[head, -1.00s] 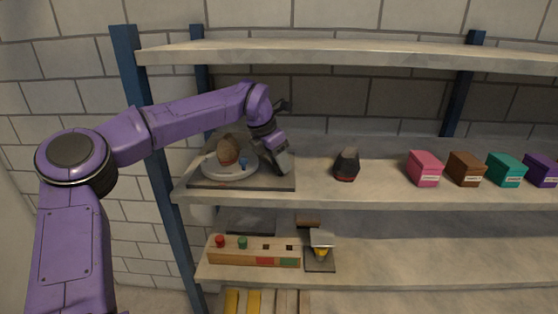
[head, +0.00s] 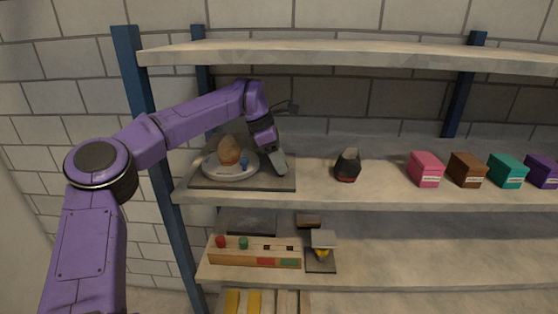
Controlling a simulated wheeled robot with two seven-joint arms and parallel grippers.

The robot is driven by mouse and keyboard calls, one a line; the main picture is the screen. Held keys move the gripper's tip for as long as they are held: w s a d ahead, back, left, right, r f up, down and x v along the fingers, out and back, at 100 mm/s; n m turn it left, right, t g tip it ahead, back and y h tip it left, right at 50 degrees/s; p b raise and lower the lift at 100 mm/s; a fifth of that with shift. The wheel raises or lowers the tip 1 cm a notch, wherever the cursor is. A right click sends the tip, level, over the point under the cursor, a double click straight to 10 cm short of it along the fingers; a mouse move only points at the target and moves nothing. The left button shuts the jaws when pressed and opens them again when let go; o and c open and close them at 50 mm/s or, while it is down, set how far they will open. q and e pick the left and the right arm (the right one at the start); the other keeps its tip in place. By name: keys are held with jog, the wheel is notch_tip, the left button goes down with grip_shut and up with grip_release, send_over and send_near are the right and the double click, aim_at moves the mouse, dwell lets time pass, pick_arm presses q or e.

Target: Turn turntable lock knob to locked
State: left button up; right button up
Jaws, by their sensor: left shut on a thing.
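The turntable is a pale round disc (head: 212,169) on a dark square base (head: 225,185) at the left end of the middle shelf. A brown egg-shaped rock with a reddish band (head: 229,150) stands on the disc. A small blue piece (head: 244,161) shows at the disc's right side. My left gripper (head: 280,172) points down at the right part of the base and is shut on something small. The gripper hides what it holds, so I cannot make out the lock knob or its setting. My right gripper is not in view.
A dark rock with a grey top (head: 347,165) stands right of the base. Pink (head: 425,170), brown (head: 467,170), teal (head: 507,171) and purple boxes line the shelf further right. The upper shelf (head: 350,52) runs above my arm. A wooden peg block (head: 255,259) sits below.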

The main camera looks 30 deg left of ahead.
pick_arm(q)
jog(key=shift+f, duration=0.1)
jog(key=o, duration=1)
